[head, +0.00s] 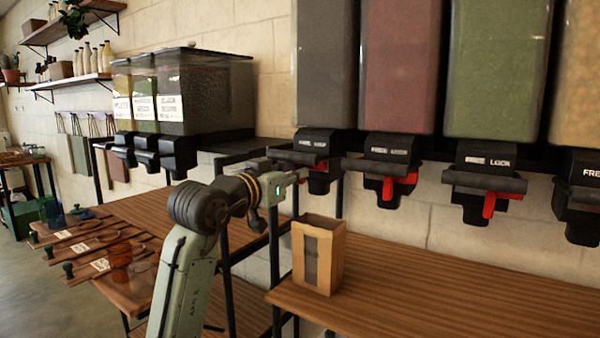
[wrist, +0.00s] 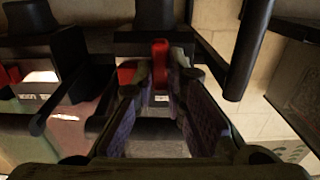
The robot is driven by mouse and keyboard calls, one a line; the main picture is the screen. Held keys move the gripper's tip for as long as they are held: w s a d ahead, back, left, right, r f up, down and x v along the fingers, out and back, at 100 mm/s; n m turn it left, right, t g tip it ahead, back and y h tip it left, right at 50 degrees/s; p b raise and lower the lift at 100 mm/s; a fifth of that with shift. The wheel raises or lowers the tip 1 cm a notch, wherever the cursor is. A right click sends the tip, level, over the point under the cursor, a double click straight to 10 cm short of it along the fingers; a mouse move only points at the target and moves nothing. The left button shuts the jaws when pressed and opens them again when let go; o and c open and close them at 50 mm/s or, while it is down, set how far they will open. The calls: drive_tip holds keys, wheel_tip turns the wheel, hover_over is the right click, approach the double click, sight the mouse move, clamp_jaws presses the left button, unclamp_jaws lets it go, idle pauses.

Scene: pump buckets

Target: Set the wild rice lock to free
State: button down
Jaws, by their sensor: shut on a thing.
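The lock of the leftmost large dispenser is a red lever (head: 320,166) under a black spout housing (head: 318,143) marked with a free/lock label, only partly legible. The dispenser's column (head: 325,65) holds dark grain. No wild rice name is readable on it. My gripper (head: 303,175) reaches this lever from the left in the head view and partly covers it. In the wrist view, my gripper (wrist: 160,80) is shut on the upright red lever (wrist: 160,52), with one fingertip on each side. Which end the lever is set to is hard to tell.
Neighbouring dispensers have their own red levers (head: 400,184) (head: 489,204) and black handle bars close by on the right. A paper bag (head: 334,255) stands on the wooden counter (head: 430,300) below. Smaller bins (head: 215,90) stand at the left. The counter right of the bag is clear.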

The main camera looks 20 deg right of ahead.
drive_tip(key=c, duration=1.6)
unclamp_jaws()
drive_tip(key=shift+w+a, duration=0.2)
drive_tip(key=shift+s, duration=0.1)
drive_tip(key=v, duration=1.2)
